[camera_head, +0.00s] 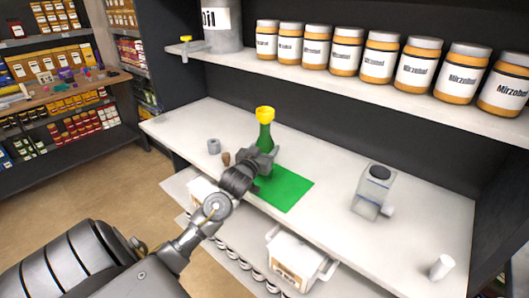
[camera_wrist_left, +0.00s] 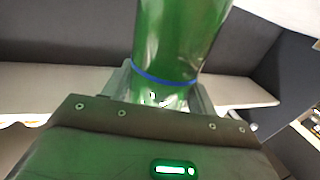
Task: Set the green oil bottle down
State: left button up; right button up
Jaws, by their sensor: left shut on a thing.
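The green oil bottle (camera_head: 264,137) is upright, with a yellow funnel-like top (camera_head: 265,113). My left gripper (camera_head: 264,161) is shut around its lower part. In the left wrist view the bottle (camera_wrist_left: 180,35) rises between the two fingers (camera_wrist_left: 162,92), with a blue band around it. A flat green mat (camera_head: 286,190) lies on the white counter, just to the right and front of the gripper. The gripper hides the bottle's base, so I cannot tell whether it touches the mat or counter. My right gripper is not in view.
A grey ring (camera_head: 214,146) and a small brown stopper (camera_head: 226,158) are left of the bottle on the counter (camera_head: 325,180). A pale dark-capped container (camera_head: 372,192) and a white cylinder (camera_head: 441,267) stand to the right. A shelf with several jars (camera_head: 347,52) hangs above.

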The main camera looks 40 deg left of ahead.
pick_arm(q)
jog(key=shift+f, duration=0.85)
jog(key=shift+f, duration=0.1)
jog(key=o, duration=1.2)
jog(key=shift+s, duration=0.1)
jog(key=b+v, duration=0.2)
jog(key=v, duration=1)
